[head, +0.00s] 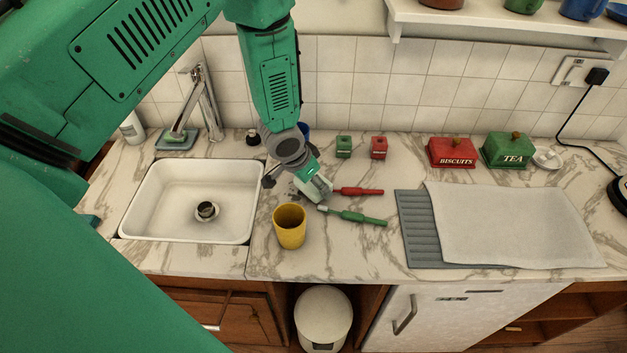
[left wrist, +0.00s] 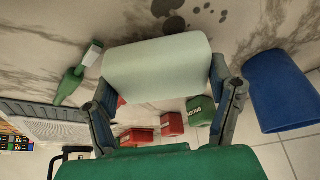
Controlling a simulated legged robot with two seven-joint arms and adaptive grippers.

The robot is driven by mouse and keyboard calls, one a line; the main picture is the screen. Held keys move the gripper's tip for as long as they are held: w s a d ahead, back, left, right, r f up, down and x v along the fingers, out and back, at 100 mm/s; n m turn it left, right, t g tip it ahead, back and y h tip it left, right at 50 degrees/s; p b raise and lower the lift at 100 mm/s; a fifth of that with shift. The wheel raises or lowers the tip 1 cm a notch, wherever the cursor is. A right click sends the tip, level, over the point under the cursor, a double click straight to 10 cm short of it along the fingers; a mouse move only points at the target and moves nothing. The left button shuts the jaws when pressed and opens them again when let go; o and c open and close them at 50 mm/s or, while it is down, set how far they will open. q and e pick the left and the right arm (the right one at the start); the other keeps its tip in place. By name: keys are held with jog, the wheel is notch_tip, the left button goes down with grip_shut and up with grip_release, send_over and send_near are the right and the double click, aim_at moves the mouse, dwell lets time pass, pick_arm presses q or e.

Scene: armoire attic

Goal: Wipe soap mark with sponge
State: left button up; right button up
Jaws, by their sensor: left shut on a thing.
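My left gripper (head: 300,184) is over the counter, between the sink and the two handled utensils. In the left wrist view, its dark fingers (left wrist: 165,95) are closed on a pale green-white sponge (left wrist: 158,72). The sponge also shows at the fingers in the head view (head: 318,190). Dark spots, which look like the soap mark (left wrist: 174,22), lie on the marble just beyond the sponge's edge in the left wrist view. The gripper mostly hides this patch in the head view. I cannot tell whether the sponge touches the counter. My right gripper is not in view.
A yellow cup (head: 290,228) stands close in front of the gripper. A green-handled utensil (head: 357,217) and a red-handled one (head: 358,191) lie right of it. A blue cup (left wrist: 280,92) is behind. The sink (head: 190,200) is left; a grey drainer with cloth (head: 510,225) is right.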

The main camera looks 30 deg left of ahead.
pick_arm(q)
jog(key=shift+f+b, duration=0.3)
jog(key=shift+f, duration=0.15)
dwell(0.4)
jog(key=shift+a, duration=0.1)
